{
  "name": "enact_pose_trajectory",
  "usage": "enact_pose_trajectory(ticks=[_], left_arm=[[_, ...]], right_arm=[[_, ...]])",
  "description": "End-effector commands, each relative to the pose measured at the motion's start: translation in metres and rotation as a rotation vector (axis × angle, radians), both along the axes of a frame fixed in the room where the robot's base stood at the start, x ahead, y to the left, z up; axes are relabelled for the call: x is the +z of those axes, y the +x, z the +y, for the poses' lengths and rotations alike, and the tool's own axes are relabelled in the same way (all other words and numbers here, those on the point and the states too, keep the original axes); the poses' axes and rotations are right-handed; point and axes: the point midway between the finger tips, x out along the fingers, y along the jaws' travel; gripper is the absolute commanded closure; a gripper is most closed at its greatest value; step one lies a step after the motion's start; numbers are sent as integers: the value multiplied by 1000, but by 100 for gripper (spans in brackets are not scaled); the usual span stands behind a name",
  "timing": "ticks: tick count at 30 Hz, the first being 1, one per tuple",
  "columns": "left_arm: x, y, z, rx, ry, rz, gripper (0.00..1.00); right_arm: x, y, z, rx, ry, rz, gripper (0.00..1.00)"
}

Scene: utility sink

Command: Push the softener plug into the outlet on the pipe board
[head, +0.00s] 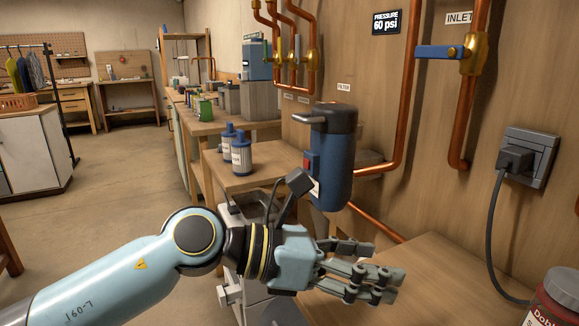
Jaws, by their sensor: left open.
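The dark plug (513,160) is at the face of the grey outlet (541,150) on the wooden pipe board (450,195), at the right. It points into the outlet; I cannot tell how deep it sits. Its dark cable (489,235) hangs down from it to the lower right. My left gripper (384,266) is open and empty, to the left of the plug and lower, with clear space between them. Its fingers point right, over a wooden surface. My right gripper is not in view.
A blue canister with a dark top (332,165) stands by the board behind my left gripper. Copper pipes (400,125) and a blue-handled inlet valve (440,52) are on the board. A red-brown jar (556,297) is at the lower right corner. Two blue bottles (241,155) stand farther back.

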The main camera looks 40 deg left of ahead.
Motion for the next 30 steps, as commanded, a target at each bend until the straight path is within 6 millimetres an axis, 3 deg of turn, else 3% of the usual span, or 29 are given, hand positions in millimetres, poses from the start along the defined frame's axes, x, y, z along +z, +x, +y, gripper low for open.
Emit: enact_pose_trajectory(ticks=[8,16,22,30], left_arm=[[58,13,12,176,-379,-36,40],[99,21,52,388,-800,-25,40],[108,21,95,571,-1127,21,40],[94,16,135,760,-1415,92,40]], right_arm=[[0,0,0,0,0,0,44],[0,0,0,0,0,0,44],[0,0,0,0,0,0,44],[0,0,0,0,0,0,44]])
